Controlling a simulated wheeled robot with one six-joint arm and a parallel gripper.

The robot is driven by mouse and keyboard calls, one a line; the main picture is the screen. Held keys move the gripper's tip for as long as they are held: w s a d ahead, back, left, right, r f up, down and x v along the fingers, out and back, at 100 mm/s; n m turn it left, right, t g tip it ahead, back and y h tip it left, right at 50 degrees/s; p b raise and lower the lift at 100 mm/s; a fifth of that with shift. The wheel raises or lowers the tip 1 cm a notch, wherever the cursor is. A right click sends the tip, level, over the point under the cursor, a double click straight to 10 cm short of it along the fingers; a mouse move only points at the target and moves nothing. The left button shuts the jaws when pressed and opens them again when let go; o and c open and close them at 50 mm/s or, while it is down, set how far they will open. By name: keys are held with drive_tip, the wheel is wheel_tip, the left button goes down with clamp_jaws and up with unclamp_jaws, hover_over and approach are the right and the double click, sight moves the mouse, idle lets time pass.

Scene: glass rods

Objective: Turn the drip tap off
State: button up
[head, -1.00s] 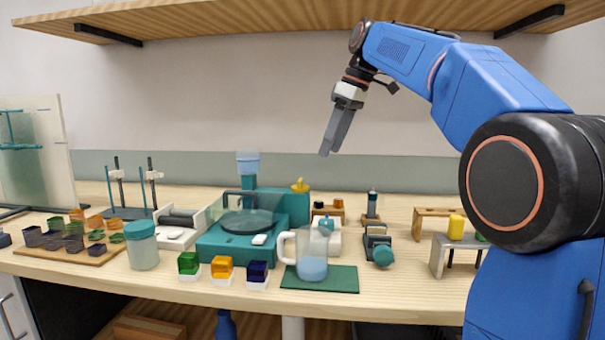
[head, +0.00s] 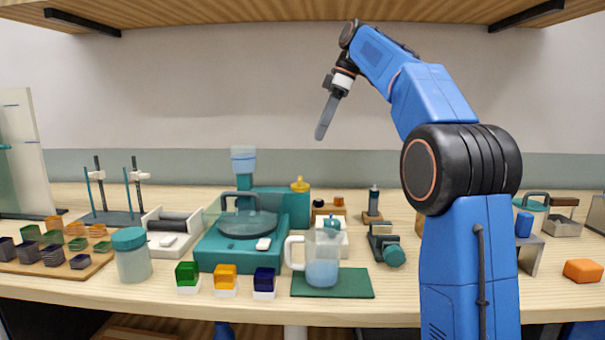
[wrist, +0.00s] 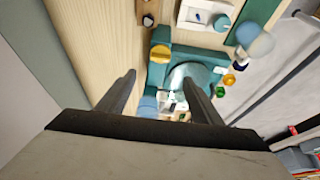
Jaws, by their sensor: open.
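A teal machine (head: 270,203) with a round clear-lidded bowl (head: 248,222) stands at the middle of the bench. A yellow knob-like part (head: 300,185), which looks like the tap handle, sits on its right rear top. It also shows in the wrist view (wrist: 160,53). Whether the tap runs is too small to tell. A pale blue cup (head: 243,160) stands on the machine's rear column. My gripper (head: 320,135) is open and empty, high above the machine and pointing down. In the wrist view its fingers (wrist: 160,77) are spread, with the machine below and between them.
A mug (head: 322,262) stands on a green mat (head: 360,284) in front. Coloured glass blocks (head: 225,278), a lidded jar (head: 132,258) and stands (head: 115,205) are to the left. A shelf (head: 300,12) hangs overhead. The air around my gripper is clear.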

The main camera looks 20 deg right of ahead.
sight(300, 178)
drive_tip(key=x, duration=1.4)
drive_tip(key=c, duration=1.1)
